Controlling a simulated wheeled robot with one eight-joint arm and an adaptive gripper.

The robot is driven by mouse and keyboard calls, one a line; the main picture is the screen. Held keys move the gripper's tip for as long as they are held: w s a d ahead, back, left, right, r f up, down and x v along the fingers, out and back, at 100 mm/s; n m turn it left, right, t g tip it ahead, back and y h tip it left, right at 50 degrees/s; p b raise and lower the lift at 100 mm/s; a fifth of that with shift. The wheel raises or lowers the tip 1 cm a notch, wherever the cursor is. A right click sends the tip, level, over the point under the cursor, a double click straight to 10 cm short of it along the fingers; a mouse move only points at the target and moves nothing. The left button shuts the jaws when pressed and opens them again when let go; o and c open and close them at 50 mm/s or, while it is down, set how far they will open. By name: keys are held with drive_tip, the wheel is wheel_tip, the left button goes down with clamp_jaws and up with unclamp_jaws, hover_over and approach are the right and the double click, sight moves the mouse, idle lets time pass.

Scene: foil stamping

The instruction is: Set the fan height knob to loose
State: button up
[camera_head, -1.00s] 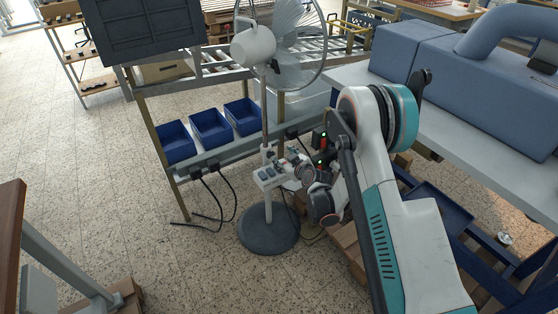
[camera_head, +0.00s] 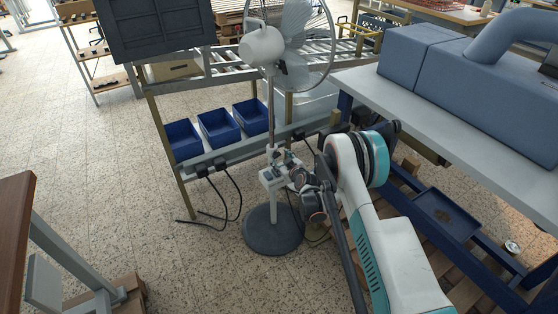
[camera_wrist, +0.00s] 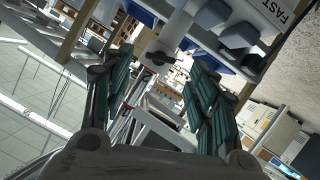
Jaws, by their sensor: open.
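The standing fan (camera_head: 262,46) has a thin pole (camera_head: 271,112), a round dark base (camera_head: 273,231) and a pale control box (camera_head: 271,180) partway up. My gripper (camera_head: 289,164) is close beside the pole, just above and right of this box. In the wrist view my gripper (camera_wrist: 160,88) is open, its ribbed dark fingers apart. The pale pole (camera_wrist: 173,42) crosses beyond the fingertips, with the control box (camera_wrist: 232,30) and its FAST label at upper right. A small part on the pole between the tips may be the height knob; its setting cannot be told.
Blue bins (camera_head: 218,127) sit on a rack behind the fan, with cables hanging from its rail. A workbench (camera_head: 440,125) with a large blue machine (camera_head: 475,75) stands to the right. Bare floor (camera_head: 185,260) lies front left of the fan.

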sight(277, 156)
drive_tip(key=shift+b+x, duration=0.5)
drive_tip(key=shift+x, duration=1.55)
drive_tip(key=shift+r, duration=0.1)
drive_tip(key=shift+c, duration=0.3)
drive_tip(key=c, duration=1)
